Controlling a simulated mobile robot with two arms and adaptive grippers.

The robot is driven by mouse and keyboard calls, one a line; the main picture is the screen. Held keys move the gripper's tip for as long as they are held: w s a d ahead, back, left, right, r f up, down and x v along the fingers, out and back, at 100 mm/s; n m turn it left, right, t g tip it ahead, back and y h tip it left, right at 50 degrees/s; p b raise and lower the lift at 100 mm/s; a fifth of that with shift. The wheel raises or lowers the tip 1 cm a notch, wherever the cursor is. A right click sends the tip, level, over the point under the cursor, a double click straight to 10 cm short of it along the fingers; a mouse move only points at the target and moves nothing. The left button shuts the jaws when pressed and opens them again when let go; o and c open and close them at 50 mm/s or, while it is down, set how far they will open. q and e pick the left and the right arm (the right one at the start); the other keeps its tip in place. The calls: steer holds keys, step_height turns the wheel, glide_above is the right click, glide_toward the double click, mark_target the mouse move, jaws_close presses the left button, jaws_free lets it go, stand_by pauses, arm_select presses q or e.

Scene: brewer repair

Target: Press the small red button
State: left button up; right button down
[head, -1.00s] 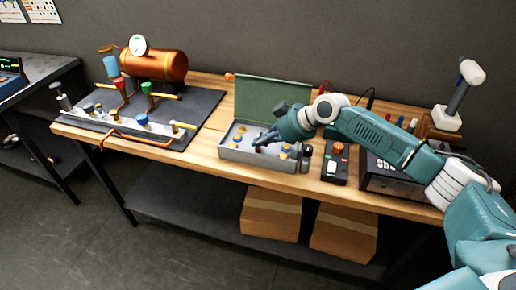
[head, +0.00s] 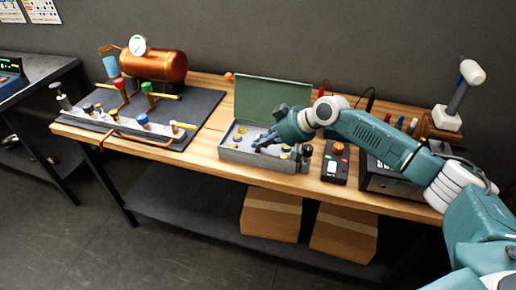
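A black control box (head: 336,168) on the workbench carries a round orange-red button (head: 338,148) on top and a small white panel. I cannot make out a separate small red button on it. My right gripper (head: 261,145) points down and left over the grey open case (head: 257,163), to the left of the control box. Its fingers are at or just above small parts in the case. The fingers are too small to tell whether they are open or hold something. My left gripper is not in view.
The case's green lid (head: 272,104) stands up behind my gripper. A copper tank (head: 153,65) and valve manifold (head: 125,124) are on a dark mat at left. A dark instrument (head: 388,180) is right of the control box, under my arm. Bare wood lies between mat and case.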

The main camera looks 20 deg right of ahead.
mark_target(260, 150)
steer(key=shift+r+p, duration=0.7)
step_height(260, 150, up, 5)
steer(key=p, duration=0.4)
steer(key=shift+p, duration=0.3)
